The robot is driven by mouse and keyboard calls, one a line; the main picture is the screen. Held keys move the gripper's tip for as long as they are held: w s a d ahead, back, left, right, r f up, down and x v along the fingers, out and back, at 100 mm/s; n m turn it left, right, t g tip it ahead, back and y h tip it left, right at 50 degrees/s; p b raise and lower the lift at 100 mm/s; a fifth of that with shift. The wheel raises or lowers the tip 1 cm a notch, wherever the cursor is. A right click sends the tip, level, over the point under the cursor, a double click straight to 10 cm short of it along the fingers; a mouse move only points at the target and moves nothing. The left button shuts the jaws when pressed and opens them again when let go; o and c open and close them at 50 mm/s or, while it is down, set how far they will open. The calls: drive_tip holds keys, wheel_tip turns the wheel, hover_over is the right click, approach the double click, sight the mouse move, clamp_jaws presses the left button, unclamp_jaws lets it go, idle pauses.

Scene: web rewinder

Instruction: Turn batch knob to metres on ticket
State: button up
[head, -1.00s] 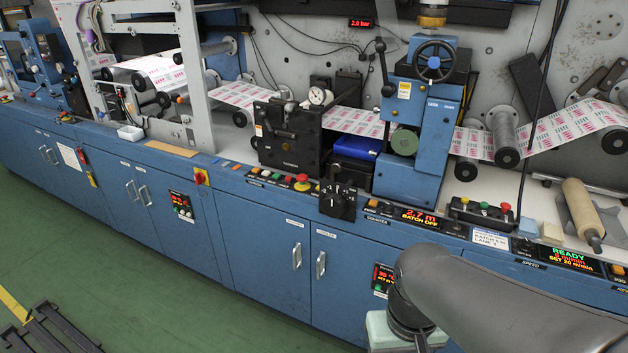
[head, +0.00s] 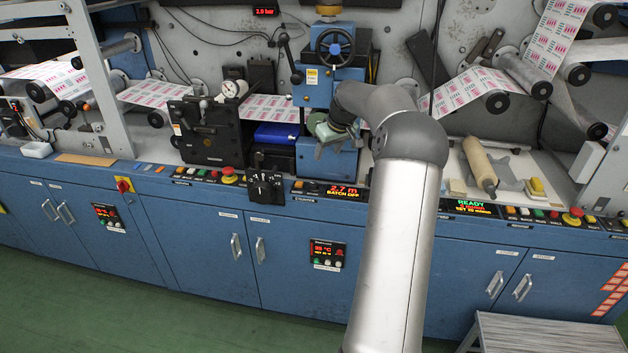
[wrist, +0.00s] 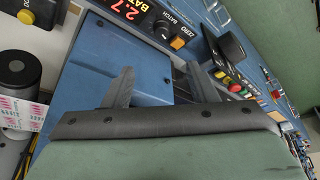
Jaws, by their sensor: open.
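The batch knob (wrist: 164,33) is a small black knob between the red-digit counter display (wrist: 130,8) and the orange zero button (wrist: 178,43) in the wrist view. In the head view the counter display (head: 330,191) reads 2.7 m, BATCH OFF; the knob (head: 313,188) is tiny there and its setting is unreadable. My gripper (head: 322,147) is in front of the blue press stand, above the counter panel. In the wrist view its two fingers (wrist: 160,80) are spread and empty, short of the knob. The ticket does not show now; my arm covers part of the panel.
A black dial box (head: 266,187) sticks out left of the counter panel. A red stop button (head: 229,173) is farther left. A blue tray (head: 277,134) and a cream roller (head: 480,163) lie on the ledge.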

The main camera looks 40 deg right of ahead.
sight(314, 184)
drive_tip(key=p+x, duration=0.3)
drive_tip(key=x, duration=1.3)
drive_tip(key=shift+w+a+f, duration=0.1)
drive_tip(key=shift+w+f, duration=0.05)
drive_tip(key=shift+f, duration=0.25)
drive_tip(key=c, duration=1)
drive_tip(key=shift+o, duration=0.2)
